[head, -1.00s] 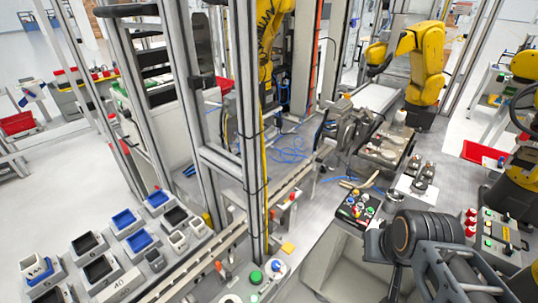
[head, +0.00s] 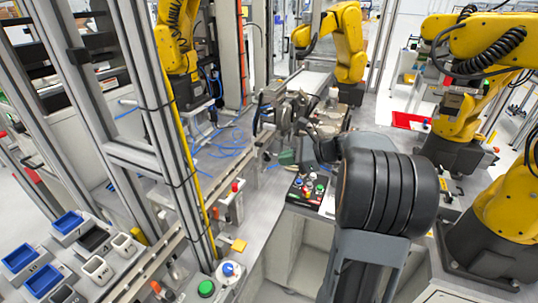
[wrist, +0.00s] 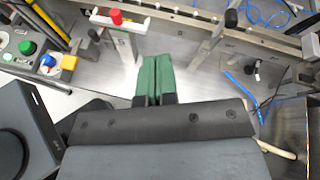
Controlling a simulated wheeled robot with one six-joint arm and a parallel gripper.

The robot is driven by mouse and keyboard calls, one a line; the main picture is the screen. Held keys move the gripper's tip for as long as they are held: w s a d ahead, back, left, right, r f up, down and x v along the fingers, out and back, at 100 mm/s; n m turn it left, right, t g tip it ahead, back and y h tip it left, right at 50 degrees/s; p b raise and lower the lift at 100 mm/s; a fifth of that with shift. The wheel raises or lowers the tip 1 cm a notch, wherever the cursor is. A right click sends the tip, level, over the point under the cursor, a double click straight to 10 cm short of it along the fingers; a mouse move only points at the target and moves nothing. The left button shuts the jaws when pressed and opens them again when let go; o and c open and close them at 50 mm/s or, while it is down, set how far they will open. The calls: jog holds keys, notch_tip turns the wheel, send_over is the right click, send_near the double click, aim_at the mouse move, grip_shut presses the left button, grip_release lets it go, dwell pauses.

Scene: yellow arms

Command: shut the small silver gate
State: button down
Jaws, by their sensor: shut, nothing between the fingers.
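My gripper (wrist: 153,78) shows in the wrist view as two green fingers pressed together, with nothing between them. In the head view its green fingertips (head: 287,158) are above the worktop, right of the conveyor rail. A small silver upright piece with a red knob (wrist: 117,17) stands by the rail in the wrist view, ahead and left of the fingertips, apart from them. Another silver bracket (wrist: 205,48) stands ahead and right. I cannot tell for certain which is the gate, or whether it is open.
The conveyor rail (wrist: 180,14) runs across in front of my fingers. A button panel (head: 308,190) lies near my arm. A green button (head: 206,288) and a blue knob (head: 228,268) are near the front. Yellow robot arms (head: 345,40) stand behind. Bare metal worktop surrounds the fingertips.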

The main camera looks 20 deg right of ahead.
jog(key=w+d+f+m+t+b, duration=0.15)
jog(key=d+m+t, duration=0.25)
jog(key=d, duration=0.4)
jog(key=m+p, duration=0.1)
jog(key=p, duration=0.1)
send_near(262, 144)
jog(key=shift+y, duration=0.3)
jog(key=x, duration=0.7)
jog(key=shift+w+a+f, duration=0.15)
jog(key=shift+w+f, duration=0.05)
jog(key=shift+w, duration=0.05)
